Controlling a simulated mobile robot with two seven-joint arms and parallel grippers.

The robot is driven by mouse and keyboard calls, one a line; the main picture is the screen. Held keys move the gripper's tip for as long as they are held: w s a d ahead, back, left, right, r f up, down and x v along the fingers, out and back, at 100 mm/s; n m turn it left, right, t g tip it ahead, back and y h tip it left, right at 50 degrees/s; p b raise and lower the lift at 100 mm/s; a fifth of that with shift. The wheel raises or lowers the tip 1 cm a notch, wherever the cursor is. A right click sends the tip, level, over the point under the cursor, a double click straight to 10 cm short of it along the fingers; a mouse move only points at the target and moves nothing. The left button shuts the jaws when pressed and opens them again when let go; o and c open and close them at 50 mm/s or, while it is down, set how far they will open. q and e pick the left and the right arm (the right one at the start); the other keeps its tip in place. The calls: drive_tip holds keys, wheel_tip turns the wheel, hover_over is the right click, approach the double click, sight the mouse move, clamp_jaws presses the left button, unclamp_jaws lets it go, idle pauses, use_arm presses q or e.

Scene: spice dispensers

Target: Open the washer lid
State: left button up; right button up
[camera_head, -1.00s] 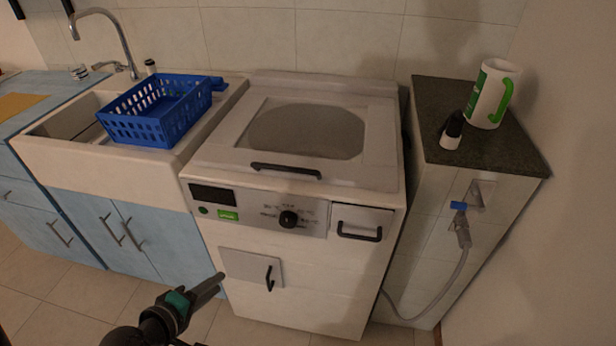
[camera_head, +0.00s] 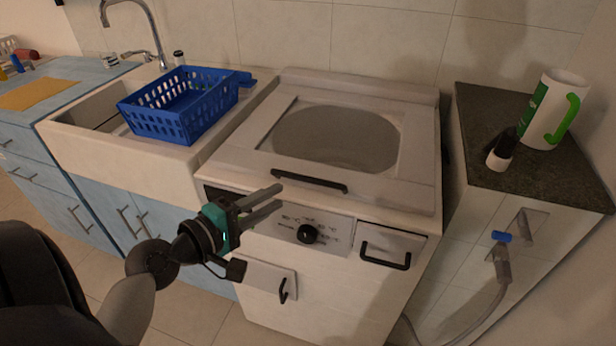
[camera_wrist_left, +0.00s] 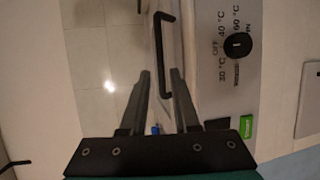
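The washer lid (camera_head: 370,178) is a pale framed panel with a grey window (camera_head: 335,138). It lies shut on top of the white washer (camera_head: 340,272). Its black bar handle (camera_head: 309,180) runs along the front edge. My left gripper (camera_head: 281,197) is in front of the control panel, left of and slightly below the handle, with its fingers pointing right. In the left wrist view, its two fingers (camera_wrist_left: 161,76) are parted with nothing held between them. The lid handle (camera_wrist_left: 164,55) shows just beyond the fingertips, apart from them. My right gripper is out of view.
The control panel has a black knob (camera_head: 307,234), a drawer handle (camera_head: 385,257) and a small lower hatch (camera_head: 266,277). A blue basket (camera_head: 182,104) sits on the sink at left. A dark counter (camera_head: 490,112) at right holds a white-green mug (camera_head: 552,108) and a small bottle (camera_head: 501,150).

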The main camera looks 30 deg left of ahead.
sight(305, 181)
use_arm(q)
drive_tip(key=x, duration=0.9)
drive_tip(key=shift+w, duration=0.1)
drive_tip(key=shift+w+d+f+b, duration=0.15)
drive_tip(key=shift+w+b, duration=0.15)
drive_tip(key=shift+w, duration=0.3)
clamp_jaws()
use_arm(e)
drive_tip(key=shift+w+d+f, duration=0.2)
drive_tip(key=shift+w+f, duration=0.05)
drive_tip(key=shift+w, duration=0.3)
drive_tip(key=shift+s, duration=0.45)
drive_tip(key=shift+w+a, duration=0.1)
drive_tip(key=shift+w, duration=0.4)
